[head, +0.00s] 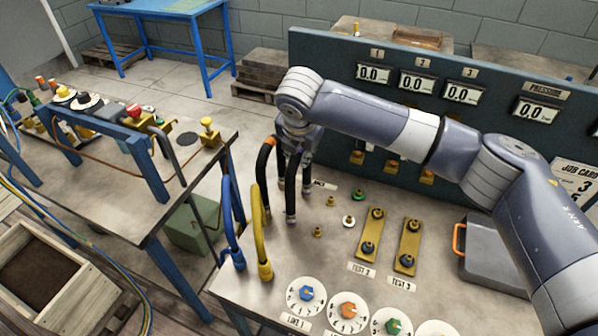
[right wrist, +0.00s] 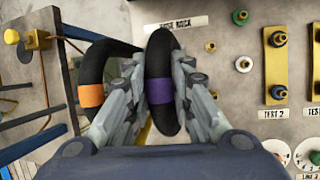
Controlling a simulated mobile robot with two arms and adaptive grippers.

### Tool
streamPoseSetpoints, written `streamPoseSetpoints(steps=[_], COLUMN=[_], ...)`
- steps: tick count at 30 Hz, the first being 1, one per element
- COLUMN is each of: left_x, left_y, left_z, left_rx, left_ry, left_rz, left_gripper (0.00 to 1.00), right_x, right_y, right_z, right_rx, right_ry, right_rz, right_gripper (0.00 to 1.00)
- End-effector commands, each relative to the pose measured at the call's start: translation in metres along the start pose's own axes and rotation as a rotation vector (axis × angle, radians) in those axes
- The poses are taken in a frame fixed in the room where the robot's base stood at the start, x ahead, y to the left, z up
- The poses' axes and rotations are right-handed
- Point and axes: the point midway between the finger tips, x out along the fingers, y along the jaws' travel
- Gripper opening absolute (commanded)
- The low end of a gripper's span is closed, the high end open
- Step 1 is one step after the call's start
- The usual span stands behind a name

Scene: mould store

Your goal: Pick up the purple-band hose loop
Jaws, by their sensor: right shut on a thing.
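The purple-band hose loop (right wrist: 160,75) is a thick black loop with a purple band, seen in the right wrist view between my two right fingers. My right gripper (right wrist: 160,105) is shut on it, with a finger on each side near the band. In the head view my right gripper (head: 297,145) points down over the bench's left side, and black hose (head: 291,185) shows below it. The purple band is not clear there. The orange-band hose loop (right wrist: 90,92) is just left of the gripper; it also shows in the head view (head: 264,160). My left gripper is not in view.
A blue hose loop (head: 228,220) and a yellow one (head: 260,230) stand nearby at the bench's left edge. Small fittings, test plates (head: 370,235) and dials (head: 306,294) lie to the right. A grey case (head: 495,255) sits farther right. The gauge panel (head: 450,130) rises behind.

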Motion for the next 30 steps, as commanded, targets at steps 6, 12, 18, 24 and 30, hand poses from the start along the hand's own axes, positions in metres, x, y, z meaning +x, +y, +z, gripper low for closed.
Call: streamPoseSetpoints(steps=[6, 12, 18, 24, 30], left_x=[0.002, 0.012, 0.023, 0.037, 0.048], left_y=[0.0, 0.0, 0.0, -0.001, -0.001], left_z=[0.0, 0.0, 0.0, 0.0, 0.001], left_rx=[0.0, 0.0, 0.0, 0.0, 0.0], left_ry=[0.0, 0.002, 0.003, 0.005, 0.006], left_rz=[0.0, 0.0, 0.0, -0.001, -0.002], left_gripper=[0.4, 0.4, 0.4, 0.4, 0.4], right_x=[-0.004, -0.02, -0.038, -0.056, -0.074], right_y=[0.002, 0.006, -0.011, -0.05, -0.087], right_z=[0.002, 0.009, 0.007, -0.006, -0.02], right_rx=[0.001, 0.001, 0.0, 0.001, 0.0], right_ry=[-0.002, -0.004, -0.001, -0.002, -0.004], right_rz=[0.003, 0.006, 0.003, 0.003, 0.003], right_gripper=[0.0, 0.0, 0.0, 0.0, 0.0])
